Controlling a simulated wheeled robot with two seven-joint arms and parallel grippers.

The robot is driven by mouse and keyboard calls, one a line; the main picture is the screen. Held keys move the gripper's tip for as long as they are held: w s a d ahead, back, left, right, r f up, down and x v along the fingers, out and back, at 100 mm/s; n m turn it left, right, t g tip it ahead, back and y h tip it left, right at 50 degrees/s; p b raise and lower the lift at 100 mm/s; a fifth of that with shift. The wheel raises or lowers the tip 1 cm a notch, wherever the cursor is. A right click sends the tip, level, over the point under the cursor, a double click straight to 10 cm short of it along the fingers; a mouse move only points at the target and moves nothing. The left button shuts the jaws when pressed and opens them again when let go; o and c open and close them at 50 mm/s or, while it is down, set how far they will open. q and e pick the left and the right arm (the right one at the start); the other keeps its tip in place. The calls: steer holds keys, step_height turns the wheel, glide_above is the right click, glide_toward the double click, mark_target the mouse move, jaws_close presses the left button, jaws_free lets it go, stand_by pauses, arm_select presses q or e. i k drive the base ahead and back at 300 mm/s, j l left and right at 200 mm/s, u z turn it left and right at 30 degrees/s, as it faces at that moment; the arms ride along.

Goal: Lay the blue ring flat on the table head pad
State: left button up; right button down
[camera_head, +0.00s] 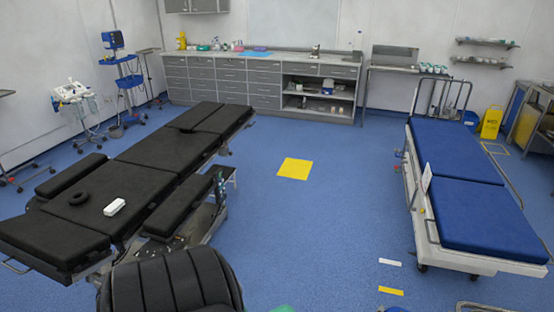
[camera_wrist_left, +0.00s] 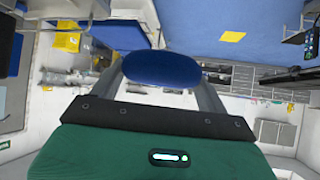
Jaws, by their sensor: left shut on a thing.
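In the left wrist view my left gripper (camera_wrist_left: 160,82) is shut on a blue rounded thing, the blue ring (camera_wrist_left: 162,69). It sits between the two grey fingers; its hole does not show from this angle. The black operating table (camera_head: 118,180) stands at the left in the head view, with several padded sections. I cannot tell for sure which section is the head pad. Neither gripper shows in the head view.
A black padded chair (camera_head: 175,283) stands at the front. A blue-topped stretcher (camera_head: 480,210) is at the right, and grey cabinets (camera_head: 222,82) line the back. A yellow floor patch (camera_head: 294,168) lies on open floor between table and stretcher.

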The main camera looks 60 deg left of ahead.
mark_target(59, 234)
steer(key=k+j+u, duration=0.2)
steer(key=j+u, duration=0.3)
steer(key=k+j+u, duration=0.15)
steer(key=j+u, duration=0.8)
steer(key=j, duration=0.85)
steer(key=i+j+u, duration=0.1)
steer(key=j, duration=1.35)
steer(key=i+u, duration=0.05)
